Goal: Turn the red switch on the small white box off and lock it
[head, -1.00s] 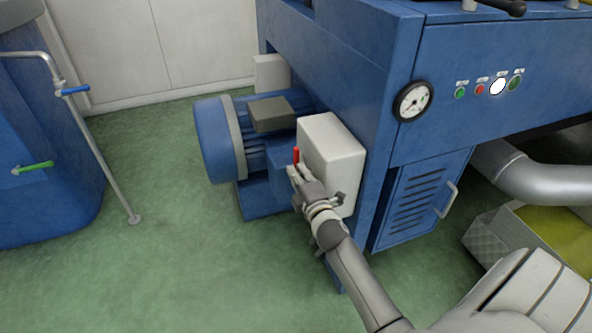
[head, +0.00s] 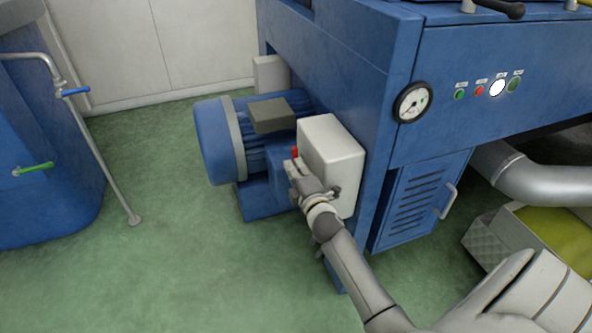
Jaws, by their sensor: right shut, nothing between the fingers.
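The small white box (head: 333,150) is fixed to the side of the blue machine, beside the motor. The red switch (head: 295,152) shows on the box's left face, with only its upper part visible above my right gripper. My right gripper (head: 291,168) is shut and empty, with its fingertips at the switch, just below the visible red part. Whether they touch it I cannot tell. The lower part of the switch and much of that face are hidden by the gripper. No lock can be made out clearly. My left gripper is not in view.
The blue motor (head: 215,140) with a grey terminal box (head: 270,115) stands just left of the white box. A blue tank (head: 40,205) with a pipe is at the left. A silver duct (head: 535,180) and a bin are at the right. Green floor at front left is clear.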

